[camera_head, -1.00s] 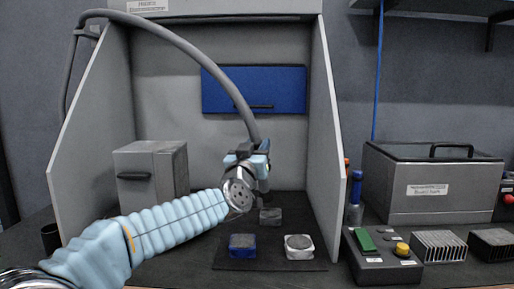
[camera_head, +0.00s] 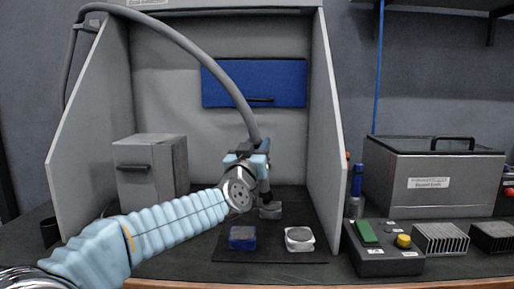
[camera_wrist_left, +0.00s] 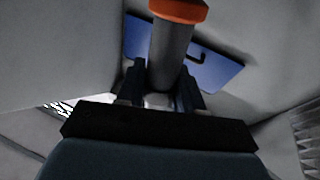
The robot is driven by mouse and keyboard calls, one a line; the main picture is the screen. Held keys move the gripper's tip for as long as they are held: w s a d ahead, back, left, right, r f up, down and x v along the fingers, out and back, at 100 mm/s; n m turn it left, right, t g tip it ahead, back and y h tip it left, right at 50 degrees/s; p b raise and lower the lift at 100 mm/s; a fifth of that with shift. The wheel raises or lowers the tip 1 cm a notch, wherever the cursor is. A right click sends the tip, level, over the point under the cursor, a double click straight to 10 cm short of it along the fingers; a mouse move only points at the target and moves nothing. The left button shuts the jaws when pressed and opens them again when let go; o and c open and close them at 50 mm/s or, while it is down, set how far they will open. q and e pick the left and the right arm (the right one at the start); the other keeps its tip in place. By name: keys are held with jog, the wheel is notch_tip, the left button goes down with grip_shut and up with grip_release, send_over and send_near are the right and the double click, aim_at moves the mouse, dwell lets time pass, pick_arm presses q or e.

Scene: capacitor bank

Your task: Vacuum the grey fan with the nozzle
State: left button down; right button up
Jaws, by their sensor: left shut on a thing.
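My left gripper (camera_head: 257,158) is shut on the nozzle, inside the grey booth. The nozzle shows in the left wrist view as a grey tube (camera_wrist_left: 170,55) with an orange ring, between the two dark fingers. The grey fan (camera_head: 271,211) is a small dark grey block at the back of the dark mat, just below the gripper. The nozzle's lower end (camera_head: 265,198) is at the fan's top left; I cannot tell whether they touch. My right gripper is not in view.
A blue fan (camera_head: 242,238) and a white fan (camera_head: 299,239) lie on the front of the mat (camera_head: 270,256). A grey hose (camera_head: 215,68) arcs from the upper left. A grey box (camera_head: 150,172) stands left. A button panel (camera_head: 382,250) stands right, outside the booth wall (camera_head: 325,130).

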pick_arm(q)
jog(key=shift+d, duration=0.1)
jog(key=d+p, duration=0.1)
jog(key=d, duration=0.1)
jog(key=shift+s+d+p, duration=0.1)
jog(key=shift+d+p, duration=0.2)
jog(key=shift+d, duration=0.05)
dwell(0.8)
jog(key=s+b, duration=0.1)
jog(key=s, duration=0.2)
jog(key=shift+a, duration=0.1)
jog(key=shift+w, duration=0.1)
dwell(0.7)
